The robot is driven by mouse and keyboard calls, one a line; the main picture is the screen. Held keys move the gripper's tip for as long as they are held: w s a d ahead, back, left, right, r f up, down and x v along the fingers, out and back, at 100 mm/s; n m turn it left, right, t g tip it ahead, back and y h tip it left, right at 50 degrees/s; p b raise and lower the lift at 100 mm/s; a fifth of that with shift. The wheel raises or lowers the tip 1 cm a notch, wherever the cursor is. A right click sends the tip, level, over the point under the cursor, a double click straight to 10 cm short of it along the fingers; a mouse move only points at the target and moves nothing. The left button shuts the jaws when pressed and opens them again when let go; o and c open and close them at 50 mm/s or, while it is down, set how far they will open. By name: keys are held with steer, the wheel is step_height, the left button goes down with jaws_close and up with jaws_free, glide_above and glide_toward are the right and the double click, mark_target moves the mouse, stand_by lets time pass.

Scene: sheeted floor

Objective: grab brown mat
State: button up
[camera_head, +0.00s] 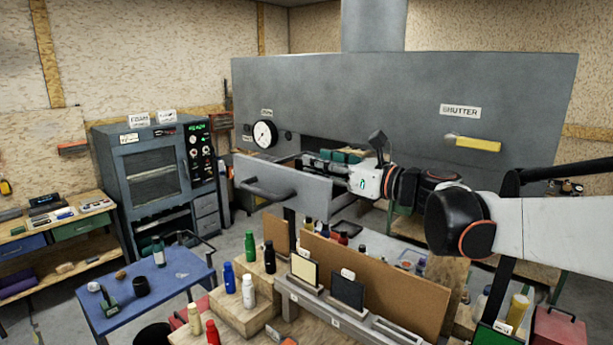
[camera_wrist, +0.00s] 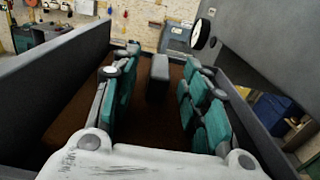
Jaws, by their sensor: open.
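The brown mat (camera_wrist: 160,122) appears as a flat brown surface in the wrist view, lining the bottom of an open grey drawer or tray. A grey oblong block (camera_wrist: 158,72) lies on or over its middle. My gripper (camera_wrist: 162,60) is open, with its teal-padded fingers spread on either side of the block and over the brown surface. No contact is visible. In the head view my gripper (camera_head: 326,163) reaches in behind the grey drawer front (camera_head: 283,190), which hides the mat there.
The drawer walls (camera_wrist: 60,75) stand close on both sides of my gripper. A large grey panel marked SHUTTER (camera_head: 400,105) rises behind it. A bench with several bottles and a brown board (camera_head: 380,275) stands in front. A blue table (camera_head: 130,310) is at the left.

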steer(key=shift+w, duration=0.1)
steer(key=c, duration=0.9)
jaws_close()
